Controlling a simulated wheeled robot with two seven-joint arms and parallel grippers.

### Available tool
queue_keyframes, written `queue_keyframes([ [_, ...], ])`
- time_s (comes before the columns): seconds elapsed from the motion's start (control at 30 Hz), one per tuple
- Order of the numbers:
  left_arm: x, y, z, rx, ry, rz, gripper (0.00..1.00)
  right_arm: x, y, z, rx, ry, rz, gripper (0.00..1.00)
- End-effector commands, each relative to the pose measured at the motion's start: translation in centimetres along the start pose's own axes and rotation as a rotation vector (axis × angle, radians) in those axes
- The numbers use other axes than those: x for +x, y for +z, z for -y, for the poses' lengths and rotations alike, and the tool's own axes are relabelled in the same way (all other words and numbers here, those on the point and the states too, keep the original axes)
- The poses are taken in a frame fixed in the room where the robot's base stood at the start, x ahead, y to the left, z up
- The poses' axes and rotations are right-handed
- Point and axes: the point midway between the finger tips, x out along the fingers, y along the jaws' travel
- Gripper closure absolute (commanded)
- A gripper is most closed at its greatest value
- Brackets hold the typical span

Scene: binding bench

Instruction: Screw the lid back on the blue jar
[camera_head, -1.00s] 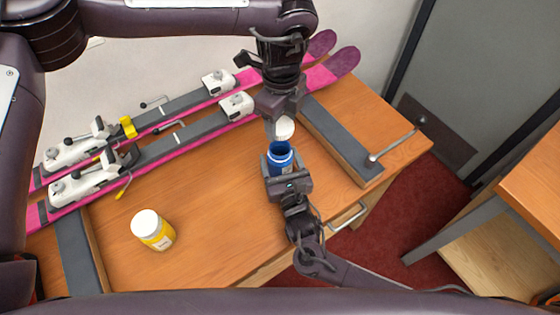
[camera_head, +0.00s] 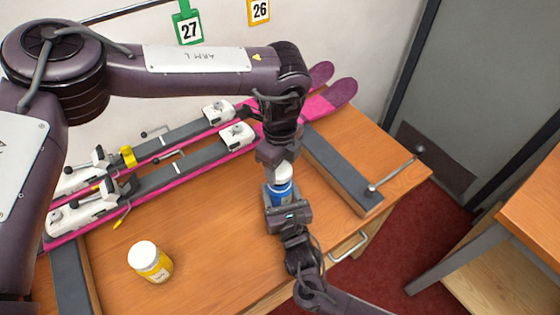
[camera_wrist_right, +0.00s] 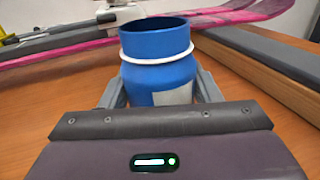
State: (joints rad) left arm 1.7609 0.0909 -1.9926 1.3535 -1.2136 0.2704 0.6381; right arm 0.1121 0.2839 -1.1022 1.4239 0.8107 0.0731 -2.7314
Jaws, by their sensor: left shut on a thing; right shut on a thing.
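The blue jar (camera_head: 280,194) stands upright in my right gripper (camera_head: 284,206), which is shut on its body. In the right wrist view the jar (camera_wrist_right: 150,76) has a bare blue neck with a white ring around it, and no lid shows on it. My left gripper (camera_head: 280,160) points down from above, shut on the white lid (camera_head: 283,174). In the head view the lid covers the jar's mouth. The right wrist view shows neither the lid nor the left gripper, so the lid is above the rim, apart from it.
A yellow jar with a white lid (camera_head: 150,261) stands at the front left of the wooden bench (camera_head: 205,220). Pink skis (camera_head: 190,164) with bindings lie along the back. A grey-topped support (camera_head: 340,163) with a clamp handle is right of the jar.

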Motion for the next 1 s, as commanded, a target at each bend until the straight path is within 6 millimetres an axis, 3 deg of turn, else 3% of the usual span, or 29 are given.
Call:
queue_keyframes([
  [0.37,0.0,0.0,0.0,0.0,0.0,0.0,0.66,0.0,0.0,0.0,0.0,0.0,0.0,0.84],
  [0.73,1.7,0.0,0.0,-0.001,0.001,-0.001,0.66,0.0,0.0,0.0,0.0,0.0,0.0,0.84],
  [1.0,1.7,0.0,0.0,-0.001,0.0,0.0,0.66,0.0,0.0,0.0,0.0,0.0,0.0,0.84],
])
